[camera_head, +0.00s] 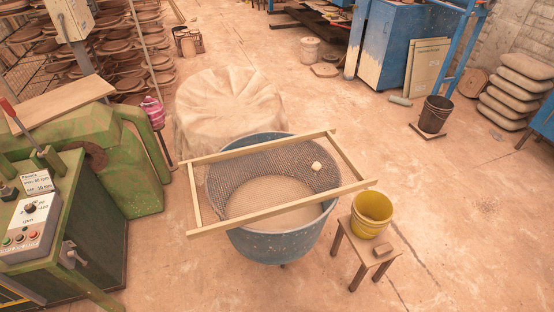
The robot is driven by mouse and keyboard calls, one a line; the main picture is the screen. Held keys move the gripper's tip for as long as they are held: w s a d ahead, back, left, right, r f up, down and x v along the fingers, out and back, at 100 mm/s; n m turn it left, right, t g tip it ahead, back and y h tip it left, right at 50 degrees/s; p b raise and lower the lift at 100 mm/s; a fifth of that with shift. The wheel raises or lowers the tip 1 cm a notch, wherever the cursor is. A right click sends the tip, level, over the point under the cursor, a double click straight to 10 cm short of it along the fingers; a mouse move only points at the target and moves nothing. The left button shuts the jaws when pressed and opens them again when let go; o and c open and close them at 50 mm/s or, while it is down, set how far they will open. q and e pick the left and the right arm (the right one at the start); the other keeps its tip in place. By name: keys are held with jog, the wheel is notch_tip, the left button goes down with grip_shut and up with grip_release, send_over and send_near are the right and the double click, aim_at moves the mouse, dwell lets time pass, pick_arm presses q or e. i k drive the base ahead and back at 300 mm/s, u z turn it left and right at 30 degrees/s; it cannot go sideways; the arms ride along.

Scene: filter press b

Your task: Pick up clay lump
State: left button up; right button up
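A small pale clay lump (316,166) lies on the mesh of a wooden-framed sieve (262,212), toward its right side. The sieve rests across the rim of a large blue tub (283,243). Pale material shows through the mesh inside the tub. Neither of my grippers shows in the head view.
A green machine (50,235) with a control panel stands at left. A cloth-covered round thing (228,112) sits behind the tub. Floor is open at right.

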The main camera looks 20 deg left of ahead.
aim_at(316, 166)
jog(key=u, duration=0.65)
jog(key=i, duration=0.65)
jog(key=u, duration=0.5)
